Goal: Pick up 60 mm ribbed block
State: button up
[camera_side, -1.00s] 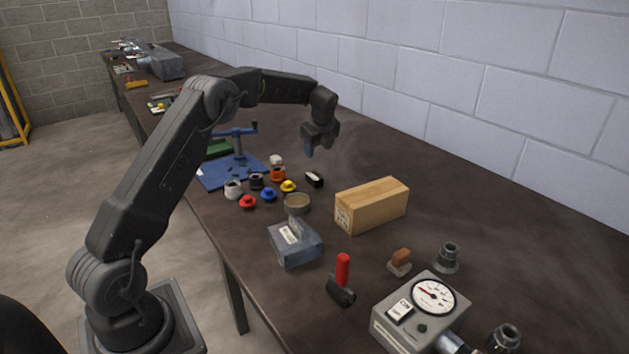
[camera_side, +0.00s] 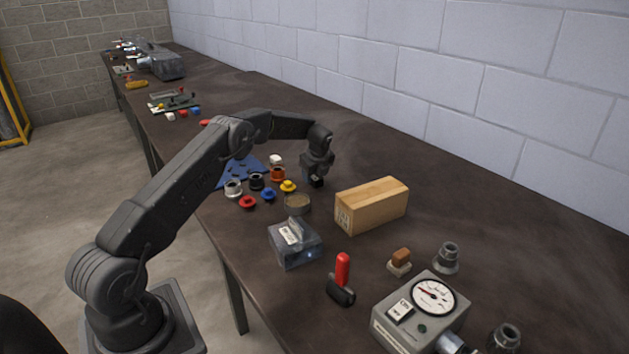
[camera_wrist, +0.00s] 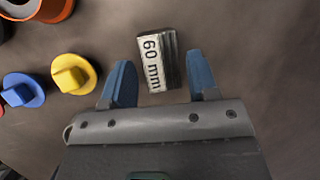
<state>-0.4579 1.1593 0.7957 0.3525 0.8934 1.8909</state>
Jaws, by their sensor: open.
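The 60 mm ribbed block (camera_wrist: 159,62) lies on the dark bench in the wrist view, with a pale face marked "60 mm" and a dark ribbed side. It is ahead of and between the blue fingertips of my gripper (camera_wrist: 162,84). The fingers are open, with a gap on each side of the block. In the side view my gripper (camera_side: 316,180) is low over the bench, and the block (camera_side: 317,182) is mostly hidden by it. Whether the fingertips reach down beside the block is hard to tell.
A yellow knob (camera_wrist: 73,74), a blue knob (camera_wrist: 23,91) and an orange ring (camera_wrist: 38,8) stand left of the block. The bench right of the block is clear in the wrist view.

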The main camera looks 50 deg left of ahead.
jog(key=shift+w+a+f, duration=0.15)
jog(key=shift+a+f, duration=0.1)
jog(key=shift+f, duration=0.35)
jog(key=shift+c, duration=0.5)
jog(key=c, duration=0.8)
jog(key=shift+r, duration=0.1)
jog(key=shift+c, duration=0.2)
